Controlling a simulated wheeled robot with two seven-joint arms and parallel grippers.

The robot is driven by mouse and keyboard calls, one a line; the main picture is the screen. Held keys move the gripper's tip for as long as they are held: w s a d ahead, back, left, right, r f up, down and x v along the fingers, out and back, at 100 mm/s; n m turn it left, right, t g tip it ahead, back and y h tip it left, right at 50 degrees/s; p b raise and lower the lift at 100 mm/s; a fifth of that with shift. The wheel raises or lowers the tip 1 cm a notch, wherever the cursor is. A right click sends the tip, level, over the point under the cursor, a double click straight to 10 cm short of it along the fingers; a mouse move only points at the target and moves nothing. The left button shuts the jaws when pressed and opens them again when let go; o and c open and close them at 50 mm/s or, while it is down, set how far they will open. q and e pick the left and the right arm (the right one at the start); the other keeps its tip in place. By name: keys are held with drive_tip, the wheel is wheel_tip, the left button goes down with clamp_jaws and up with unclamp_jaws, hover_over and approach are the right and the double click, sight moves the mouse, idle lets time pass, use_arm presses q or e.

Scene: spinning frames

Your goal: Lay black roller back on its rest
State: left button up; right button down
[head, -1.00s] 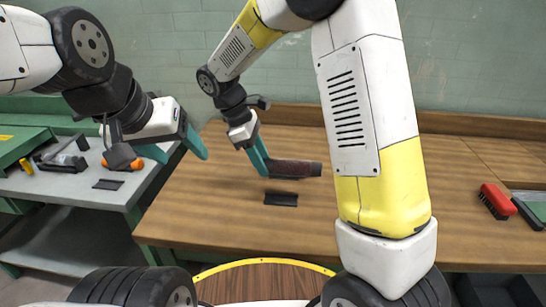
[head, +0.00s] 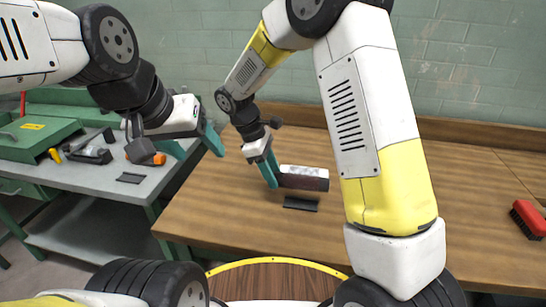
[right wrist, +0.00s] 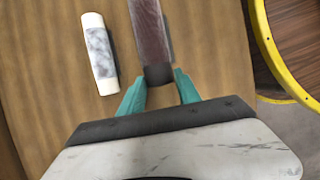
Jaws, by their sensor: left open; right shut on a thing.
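The black roller (head: 303,183) is a dark, brownish cylinder in the head view. My right gripper (head: 270,172) is shut on its near end. The right wrist view shows the roller (right wrist: 150,32) pointing away from the teal fingers (right wrist: 158,88). A flat black piece (head: 300,204), which looks like a rest, lies on the wooden table just in front of the roller. A similar dark piece (head: 131,178) lies on the grey bench. Whether the roller touches the table is unclear. My left gripper (head: 202,155) is open and empty near the grey bench.
A pale, grey-patched roller (right wrist: 98,53) lies beside the held one. The grey bench (head: 100,205) at left carries a green case (head: 38,137) and dark tools (head: 92,155). A red brush (head: 528,218) lies at the table's right. The table's middle right is clear.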

drive_tip(key=shift+f, duration=2.65)
drive_tip(key=c, duration=0.8)
unclamp_jaws()
drive_tip(key=shift+o, duration=0.2)
drive_tip(key=shift+r, duration=0.1)
drive_tip(key=v, duration=0.7)
drive_tip(key=shift+r, duration=0.3)
drive_tip(key=shift+a, duration=0.1)
